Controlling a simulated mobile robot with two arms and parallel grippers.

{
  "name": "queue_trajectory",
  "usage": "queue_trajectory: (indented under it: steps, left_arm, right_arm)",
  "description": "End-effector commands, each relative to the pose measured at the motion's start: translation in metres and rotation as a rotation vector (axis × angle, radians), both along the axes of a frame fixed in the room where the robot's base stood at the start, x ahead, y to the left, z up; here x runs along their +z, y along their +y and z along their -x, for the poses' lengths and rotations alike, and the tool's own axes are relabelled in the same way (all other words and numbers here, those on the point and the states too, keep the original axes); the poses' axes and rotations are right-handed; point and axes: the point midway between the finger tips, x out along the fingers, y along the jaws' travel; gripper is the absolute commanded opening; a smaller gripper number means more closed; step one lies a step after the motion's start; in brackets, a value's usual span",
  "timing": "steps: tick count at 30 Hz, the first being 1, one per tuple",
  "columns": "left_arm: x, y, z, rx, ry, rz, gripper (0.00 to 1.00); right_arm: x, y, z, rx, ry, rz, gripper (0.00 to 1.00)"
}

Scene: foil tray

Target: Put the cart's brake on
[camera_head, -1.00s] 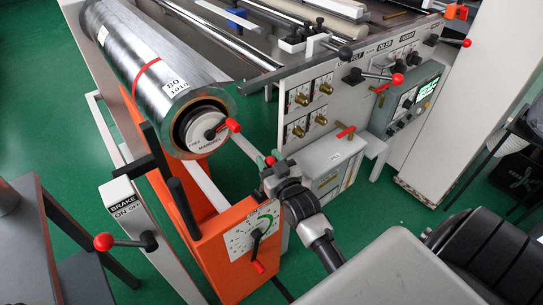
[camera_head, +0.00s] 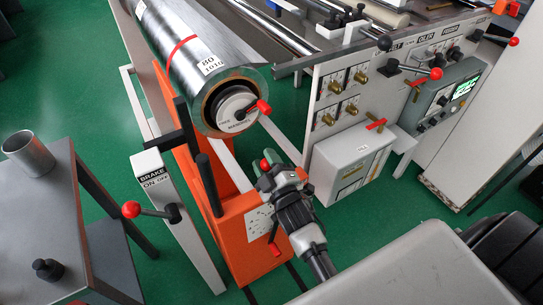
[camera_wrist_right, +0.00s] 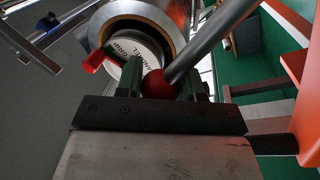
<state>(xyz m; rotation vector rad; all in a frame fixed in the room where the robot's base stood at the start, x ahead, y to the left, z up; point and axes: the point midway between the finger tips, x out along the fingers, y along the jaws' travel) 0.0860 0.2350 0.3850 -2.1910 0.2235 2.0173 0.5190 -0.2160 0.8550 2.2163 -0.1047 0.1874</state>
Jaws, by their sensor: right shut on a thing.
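The orange cart (camera_head: 237,215) carries a big metal roll (camera_head: 180,50). My right gripper (camera_head: 268,170) is away to the right of that lever, above the cart's front end. It is shut on a red ball (camera_wrist_right: 160,84) at the end of a grey rod (camera_wrist_right: 212,42) in the right wrist view. My right arm partly covers the cart's dial plate (camera_head: 258,220). My left gripper is not in view.
A grey table (camera_head: 50,215) with a metal cup (camera_head: 28,153) stands left of the brake post. The machine with its control panel (camera_head: 318,92) and a white box (camera_head: 350,160) is at the right. Green floor (camera_head: 110,180) shows between table and cart.

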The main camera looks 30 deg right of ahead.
Motion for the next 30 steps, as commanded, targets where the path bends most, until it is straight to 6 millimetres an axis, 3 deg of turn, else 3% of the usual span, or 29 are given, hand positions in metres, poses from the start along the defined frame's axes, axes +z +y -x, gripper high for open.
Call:
queue_trajectory:
  steps: [9, 24, 25, 30]
  left_arm:
    - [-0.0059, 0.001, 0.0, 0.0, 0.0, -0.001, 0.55]
    - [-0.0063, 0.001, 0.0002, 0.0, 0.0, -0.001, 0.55]
    - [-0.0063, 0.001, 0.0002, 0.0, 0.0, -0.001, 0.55]
    - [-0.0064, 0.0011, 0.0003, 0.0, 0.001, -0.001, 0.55]
  right_arm:
    - [-0.0039, 0.0109, 0.0002, 0.003, -0.016, 0.103, 0.0]
    - [-0.0063, 0.0133, 0.0008, 0.004, -0.013, 0.121, 0.0]
    - [-0.0064, 0.0134, 0.0008, 0.004, -0.013, 0.12, 0.41]
    - [-0.0066, 0.0125, 0.0009, 0.003, -0.012, 0.119, 0.62]
